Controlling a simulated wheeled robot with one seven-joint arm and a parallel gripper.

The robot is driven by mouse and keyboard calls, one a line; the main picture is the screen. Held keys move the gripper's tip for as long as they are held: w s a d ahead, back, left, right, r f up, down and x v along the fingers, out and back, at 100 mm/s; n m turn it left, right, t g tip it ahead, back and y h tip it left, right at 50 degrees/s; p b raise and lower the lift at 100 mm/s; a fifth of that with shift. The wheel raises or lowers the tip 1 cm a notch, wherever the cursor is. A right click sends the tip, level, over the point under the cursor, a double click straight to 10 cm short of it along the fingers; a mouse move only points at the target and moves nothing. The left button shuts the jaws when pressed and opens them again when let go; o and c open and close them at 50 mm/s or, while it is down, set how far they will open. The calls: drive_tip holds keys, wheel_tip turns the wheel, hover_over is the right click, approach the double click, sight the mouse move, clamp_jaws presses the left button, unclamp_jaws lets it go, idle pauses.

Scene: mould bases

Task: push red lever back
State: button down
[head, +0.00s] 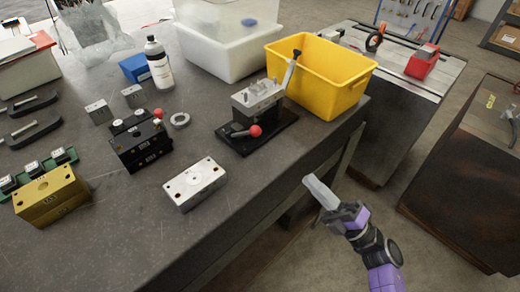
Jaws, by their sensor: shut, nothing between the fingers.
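A metal clamp fixture (258,95) stands on a black base plate (284,124) near the table's right edge. A short lever with a red ball knob (255,131) sticks out low at its front. A taller lever with a dark knob (291,67) leans up on its right side. A second red ball (158,113) sits at a black mould block (141,145) further left. My gripper (308,180) is shut and empty, off the table's right edge, to the right of and nearer than the red-knobbed lever, touching nothing.
A yellow bin (330,85) stands behind and right of the fixture, by the table edge. A silver block (195,184) lies in front left on the dark table (245,185). A white bottle (158,65) and a ring (180,120) are further back. The tabletop between silver block and fixture is clear.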

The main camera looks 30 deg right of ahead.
drive_tip(key=shift+s+a+r+n+g+y, duration=0.1)
drive_tip(key=shift+s+a+n+g+y, duration=0.2)
drive_tip(key=shift+a+n+y, duration=0.25)
drive_tip(key=shift+w+d+r, duration=0.1)
drive_tip(key=p+x, duration=0.4)
drive_tip(key=x, duration=0.8)
drive_tip(key=shift+r, duration=0.15)
drive_tip(key=shift+x, duration=0.85)
drive_tip(key=shift+p, duration=0.3)
